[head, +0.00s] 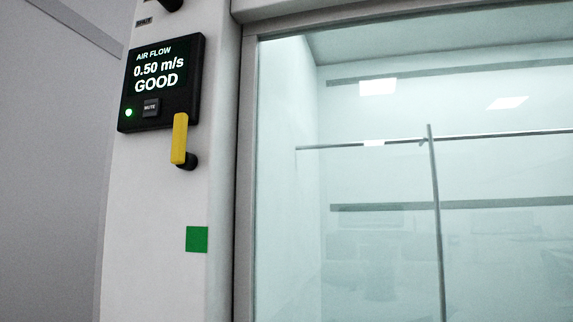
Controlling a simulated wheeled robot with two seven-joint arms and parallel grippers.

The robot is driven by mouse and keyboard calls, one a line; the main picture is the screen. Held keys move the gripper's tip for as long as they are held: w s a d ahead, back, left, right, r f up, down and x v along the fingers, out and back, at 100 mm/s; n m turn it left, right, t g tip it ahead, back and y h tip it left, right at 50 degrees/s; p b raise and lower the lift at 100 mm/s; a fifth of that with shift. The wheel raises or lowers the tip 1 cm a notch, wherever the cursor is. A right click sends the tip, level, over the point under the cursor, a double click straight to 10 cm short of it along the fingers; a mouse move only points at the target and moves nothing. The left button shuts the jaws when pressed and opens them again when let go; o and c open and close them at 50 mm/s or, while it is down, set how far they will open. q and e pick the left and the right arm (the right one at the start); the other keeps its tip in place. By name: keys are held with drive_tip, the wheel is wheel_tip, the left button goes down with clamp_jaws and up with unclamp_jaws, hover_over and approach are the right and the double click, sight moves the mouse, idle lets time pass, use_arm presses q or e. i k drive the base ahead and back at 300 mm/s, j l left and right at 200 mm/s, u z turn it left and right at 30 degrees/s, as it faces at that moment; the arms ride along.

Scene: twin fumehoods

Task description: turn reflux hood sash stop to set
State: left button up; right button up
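A yellow lever (180,138), which looks like the sash stop, is on the hood's white left post. It points up from a dark round pivot (189,161) at its lower end. A green square mark (197,239) is on the post below it. The glass sash (380,240) is to the right, and its lower edge is out of view. Neither of my grippers shows in the head view.
An air flow monitor (160,84) reading 0.50 m/s GOOD, with a mute button and green light, sits just above and left of the lever. A dark knob (171,4) is at the top edge. Metal rods (434,200) stand behind the glass. The post (150,220) around the green mark is bare.

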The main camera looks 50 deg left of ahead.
sight(183, 159)
drive_tip(key=j+u, duration=0.1)
drive_tip(key=u, duration=0.35)
drive_tip(key=k+j+u, duration=0.1)
drive_tip(key=u, duration=0.35)
drive_tip(key=j+u, duration=0.15)
drive_tip(key=u, duration=0.25)
drive_tip(key=j+u, duration=0.1)
drive_tip(key=u, duration=0.35)
drive_tip(key=j+z, duration=0.15)
drive_tip(key=z, duration=0.25)
drive_tip(key=j+z, duration=0.2)
drive_tip(key=z, duration=0.15)
drive_tip(key=i, duration=0.05)
